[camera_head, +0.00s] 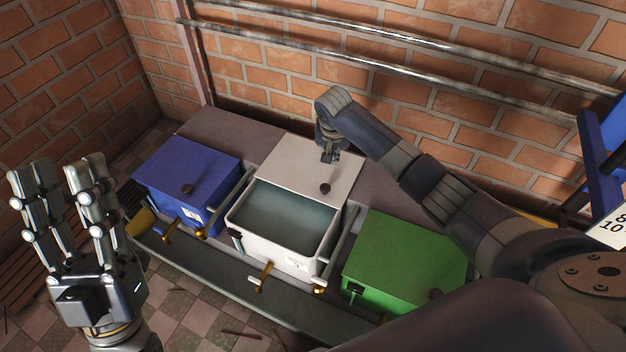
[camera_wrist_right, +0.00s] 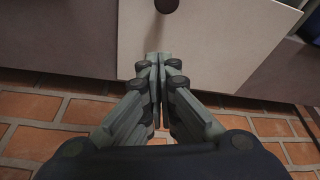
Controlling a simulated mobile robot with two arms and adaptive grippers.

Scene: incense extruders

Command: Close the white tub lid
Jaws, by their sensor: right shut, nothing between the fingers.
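The white tub (camera_head: 274,245) stands in the middle of the row, its front part open with a grey-green inside showing. Its white lid (camera_head: 300,167) is slid back behind the opening and has a dark round knob (camera_head: 325,188). In the right wrist view the lid (camera_wrist_right: 215,45) and knob (camera_wrist_right: 166,5) lie beyond the fingertips. My right gripper (camera_head: 331,157) is over the back part of the lid, behind the knob; in the right wrist view its fingers (camera_wrist_right: 155,60) are shut and empty. I cannot tell whether they touch the lid. My left gripper (camera_head: 62,170) is raised at the left, fingers spread apart, empty.
A blue tub (camera_head: 187,180) with its lid on stands left of the white tub, and a green one (camera_head: 405,258) stands right. Brass-handled levers (camera_head: 262,277) stick out in front. A brick wall with metal pipes (camera_head: 380,65) is close behind.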

